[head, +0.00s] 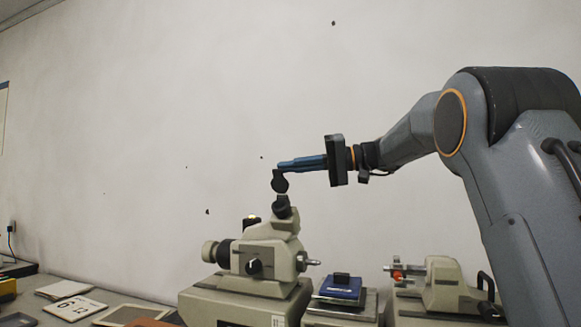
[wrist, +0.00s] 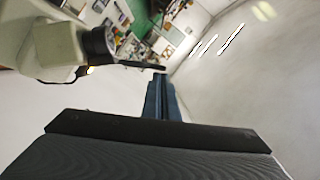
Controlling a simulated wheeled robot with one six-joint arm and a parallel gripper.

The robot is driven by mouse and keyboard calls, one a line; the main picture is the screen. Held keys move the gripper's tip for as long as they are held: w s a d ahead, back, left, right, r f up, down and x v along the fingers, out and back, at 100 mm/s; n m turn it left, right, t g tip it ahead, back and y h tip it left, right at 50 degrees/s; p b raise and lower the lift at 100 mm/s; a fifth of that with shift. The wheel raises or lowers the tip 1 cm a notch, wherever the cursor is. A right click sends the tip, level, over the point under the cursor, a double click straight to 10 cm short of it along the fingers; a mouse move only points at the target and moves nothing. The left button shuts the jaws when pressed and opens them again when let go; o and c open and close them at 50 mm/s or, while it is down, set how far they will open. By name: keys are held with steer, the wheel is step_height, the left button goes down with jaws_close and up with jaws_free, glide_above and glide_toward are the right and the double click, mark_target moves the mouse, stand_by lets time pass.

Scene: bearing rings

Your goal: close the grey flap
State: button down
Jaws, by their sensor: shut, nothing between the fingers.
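The grey flap looks like the dark round cap (head: 280,182) standing raised above the dark eyepiece (head: 283,207) of a beige instrument (head: 268,250). In the wrist view the flap (wrist: 145,66) shows nearly edge-on as a thin dark bar, sticking out from the eyepiece (wrist: 98,43). My gripper (head: 281,165) has its blue fingers together and empty, pointing left, with the tips at the flap's upper edge. In the wrist view the fingertips (wrist: 158,76) lie close by the flap; I cannot tell whether they touch it.
A blue box (head: 340,289) and another beige device (head: 440,287) stand right of the instrument, below my arm. Papers (head: 72,307) lie on the bench at the left. A bare wall is behind. The air left of and above the gripper is clear.

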steer(key=shift+s+a+f+n+b, duration=0.15)
steer(key=shift+s+n+b, duration=0.2)
steer(key=shift+b, duration=0.85)
steer(key=s+f+n+t+h+b, duration=0.1)
steer(key=n+b, duration=0.4)
steer(key=b, duration=0.8)
steer(key=s+a+f+n+t+h+b, duration=0.1)
steer(key=f+n+b, duration=0.4)
steer(key=b, duration=0.7)
steer(key=s+a+f+n+t+h+b, duration=0.1)
steer(key=n+b, duration=0.4)
steer(key=b, duration=0.8)
steer(key=shift+s+f+t+b, duration=0.2)
steer(key=shift+s+f+t, duration=0.25)
steer(key=shift+f+t, duration=0.2)
steer(key=shift+s+f+t+b, duration=0.15)
steer(key=shift+s+f+t, duration=0.3)
steer(key=shift+f+t, duration=0.2)
steer(key=shift+w+f+b, duration=0.1)
steer(key=shift+f+b, duration=0.15)
steer(key=shift+b, duration=0.3)
steer(key=s+d+r+p, duration=0.2)
steer(key=s+d+r, duration=0.2)
steer(key=s+d, duration=0.3)
steer(key=shift+s+d+r+p, duration=0.15)
steer(key=shift+s+r+p, duration=0.1)
steer(key=shift+s+p, duration=0.2)
